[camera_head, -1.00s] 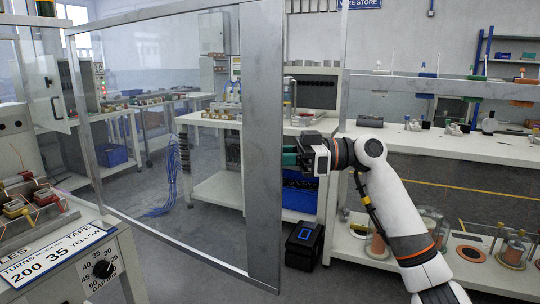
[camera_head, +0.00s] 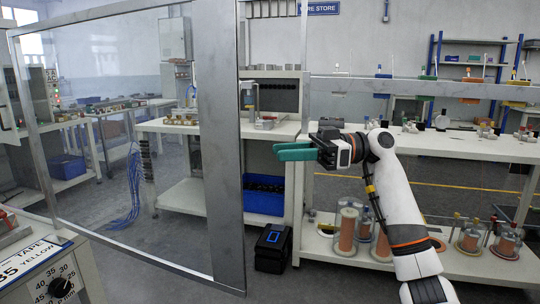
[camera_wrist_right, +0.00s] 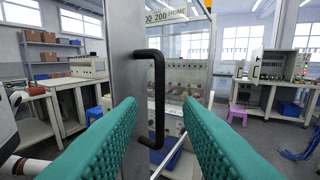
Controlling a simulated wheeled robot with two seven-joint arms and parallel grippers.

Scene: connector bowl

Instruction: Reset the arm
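My right gripper (camera_head: 295,151) is raised in front of the white bench, right of the metal post, with its teal fingers pointing left. In the wrist view its two ridged teal fingers (camera_wrist_right: 160,103) are spread apart with nothing between them. A black door handle (camera_wrist_right: 158,100) on a grey metal door edge shows beyond the fingertips, apart from them. My right arm (camera_head: 395,205) is white and bent, coming up from the lower right.
A clear partition with a wide metal post (camera_head: 222,150) stands left of the gripper. A long white bench (camera_head: 460,145) is behind, with copper spools (camera_head: 347,230) on its lower shelf. A blue bin (camera_head: 264,195) and a black box (camera_head: 273,247) are below.

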